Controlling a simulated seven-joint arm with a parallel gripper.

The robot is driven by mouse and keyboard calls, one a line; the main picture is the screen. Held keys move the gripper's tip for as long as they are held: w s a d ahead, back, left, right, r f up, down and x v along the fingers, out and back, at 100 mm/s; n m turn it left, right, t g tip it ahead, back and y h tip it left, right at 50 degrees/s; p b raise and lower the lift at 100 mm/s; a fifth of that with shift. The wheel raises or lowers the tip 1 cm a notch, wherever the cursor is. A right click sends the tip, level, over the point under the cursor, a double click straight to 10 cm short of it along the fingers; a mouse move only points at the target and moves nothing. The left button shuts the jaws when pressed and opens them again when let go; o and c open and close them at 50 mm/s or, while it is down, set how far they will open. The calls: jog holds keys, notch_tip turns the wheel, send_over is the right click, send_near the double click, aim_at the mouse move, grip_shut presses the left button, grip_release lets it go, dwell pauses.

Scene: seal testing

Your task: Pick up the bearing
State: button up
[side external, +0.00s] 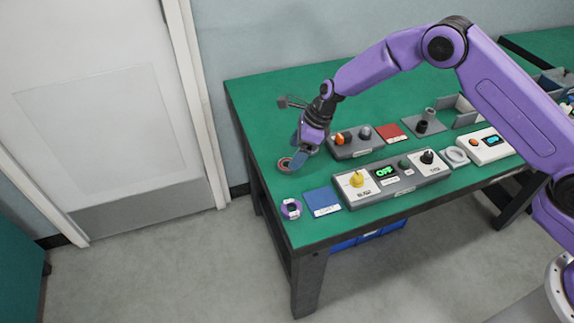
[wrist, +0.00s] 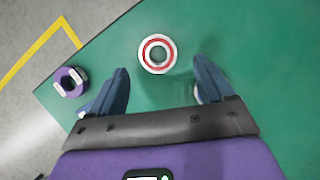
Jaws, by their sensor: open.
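The bearing (wrist: 158,68) is a ring with a pale rim, a red band and an open centre, lying flat on the green table. In the wrist view it lies ahead of my gripper (wrist: 160,75), roughly centred across the gap between the two blue fingers. My gripper is open and nothing is between its fingers. In the side view my gripper (side external: 297,160) is low over the table's left part, with the bearing (side external: 284,166) at its fingertips, partly covered. Whether a finger touches it cannot be told.
A purple ring-shaped part (side external: 291,209) lies near the table's left corner; it also shows in the wrist view (wrist: 70,82). A blue pad (side external: 322,201) and a grey control panel (side external: 398,181) stand nearby. A small knob box (side external: 356,146) is right of my gripper.

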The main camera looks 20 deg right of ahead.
aim_at(283, 161)
jog(key=shift+x, duration=1.85)
jog(key=shift+s, duration=0.1)
jog(key=c, duration=1.2)
jog(key=shift+r, duration=0.1)
